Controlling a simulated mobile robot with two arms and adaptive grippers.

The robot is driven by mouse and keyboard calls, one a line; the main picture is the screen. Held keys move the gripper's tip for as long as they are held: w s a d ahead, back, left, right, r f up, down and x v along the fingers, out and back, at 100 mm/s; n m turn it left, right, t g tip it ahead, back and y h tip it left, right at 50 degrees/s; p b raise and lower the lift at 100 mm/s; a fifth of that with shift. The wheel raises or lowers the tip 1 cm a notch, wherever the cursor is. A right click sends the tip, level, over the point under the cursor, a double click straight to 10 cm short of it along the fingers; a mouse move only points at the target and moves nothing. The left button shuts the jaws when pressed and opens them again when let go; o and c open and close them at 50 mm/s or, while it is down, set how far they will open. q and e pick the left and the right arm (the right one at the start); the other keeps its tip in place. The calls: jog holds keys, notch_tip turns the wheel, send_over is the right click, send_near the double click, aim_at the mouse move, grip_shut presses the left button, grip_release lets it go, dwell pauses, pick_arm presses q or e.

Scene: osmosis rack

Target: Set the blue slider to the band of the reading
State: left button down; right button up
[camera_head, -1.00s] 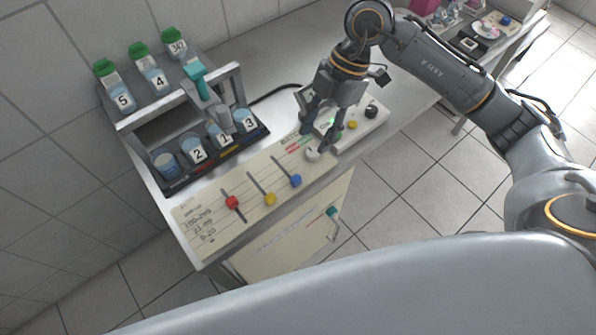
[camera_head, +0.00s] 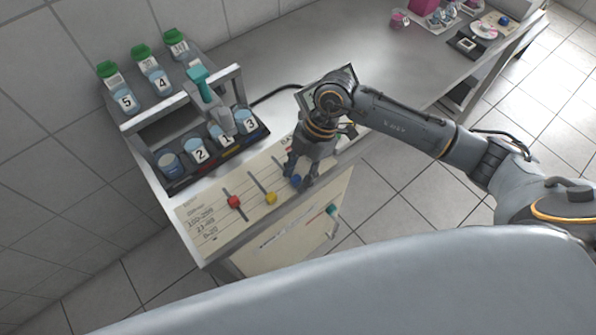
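The blue slider (camera_head: 296,181) is the rightmost of the three knobs on the cream slider board (camera_head: 222,236). My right gripper (camera_head: 299,180) is down at it, with fingers on both sides of the knob. Whether the fingers touch the knob I cannot tell. The yellow slider (camera_head: 271,198) and the red slider (camera_head: 234,201) sit to its left in their slots. Printed bands of numbers (camera_head: 203,224) stand at the board's left end. The meter with the reading is mostly hidden behind my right arm. My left gripper is not in view.
A rack (camera_head: 184,102) with numbered, green-capped bottles and cups stands at the left. Pink items and dishes (camera_head: 484,30) lie at the far right. The middle bench is clear.

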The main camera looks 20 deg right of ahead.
aim_at(276, 166)
grip_shut()
jog(key=w, duration=0.2)
jog(key=w+a+b, duration=0.1)
jog(key=w, duration=0.1)
jog(key=w+a, duration=0.1)
jog(key=w, duration=0.1)
jog(key=shift+w+a, duration=0.15)
jog(key=shift+w, duration=0.05)
jog(key=shift+s, duration=0.1)
grip_release()
jog(key=shift+r, duration=0.1)
